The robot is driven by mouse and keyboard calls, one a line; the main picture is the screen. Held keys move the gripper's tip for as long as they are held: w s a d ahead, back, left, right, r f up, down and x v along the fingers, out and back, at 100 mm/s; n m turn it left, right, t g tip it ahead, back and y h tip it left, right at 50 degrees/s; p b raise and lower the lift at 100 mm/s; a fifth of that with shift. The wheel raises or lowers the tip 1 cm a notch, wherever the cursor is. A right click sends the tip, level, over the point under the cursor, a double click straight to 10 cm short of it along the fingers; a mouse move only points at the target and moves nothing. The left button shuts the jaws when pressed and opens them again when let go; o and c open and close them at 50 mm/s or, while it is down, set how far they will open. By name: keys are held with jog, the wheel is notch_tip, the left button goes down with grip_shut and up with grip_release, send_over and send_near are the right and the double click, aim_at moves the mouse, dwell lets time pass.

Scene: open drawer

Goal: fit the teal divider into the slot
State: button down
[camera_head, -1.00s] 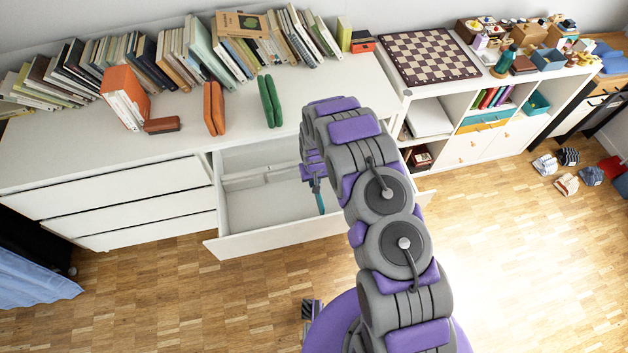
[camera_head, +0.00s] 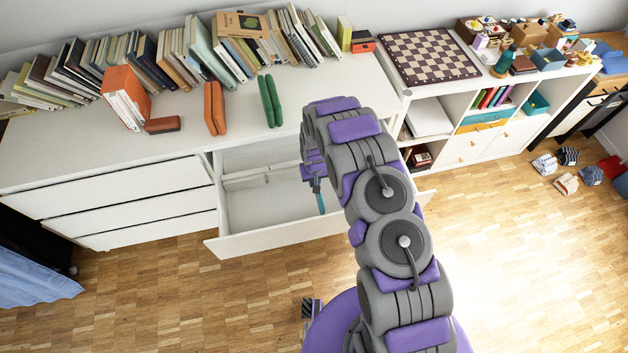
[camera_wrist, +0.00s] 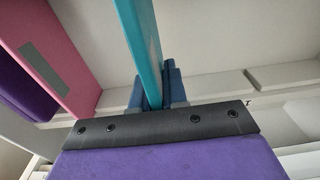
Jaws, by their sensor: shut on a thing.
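The teal divider (camera_wrist: 142,40) stands between the blue fingers of my gripper (camera_wrist: 155,88) in the wrist view and runs up out of the top of that picture. My gripper is shut on it. In the head view a thin teal edge of the divider (camera_head: 320,202) shows below my gripper (camera_head: 316,182), inside the open drawer (camera_head: 262,238) at its right part. My arm hides the drawer's right side. The slot cannot be made out for certain; pale raised strips (camera_wrist: 285,75) show along the drawer in the wrist view.
A pink panel (camera_wrist: 58,45) with a grey patch stands left of the divider in the wrist view. Books, two orange pieces (camera_head: 214,108) and two green pieces (camera_head: 270,101) are on the dresser top (camera_head: 185,135). The left part of the drawer is clear.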

jog(key=shift+f+b, duration=0.95)
jog(key=shift+f, duration=2.8)
jog(key=c, duration=1.1)
grip_release()
jog(key=r+p, duration=0.1)
jog(key=r, duration=0.4)
jog(key=r+p, duration=0.1)
jog(key=r, duration=0.5)
jog(key=s+r+p, duration=0.1)
jog(key=r, duration=0.5)
jog(key=shift+d+r, duration=0.1)
jog(key=shift+d, duration=0.05)
jog(key=shift+w, duration=0.1)
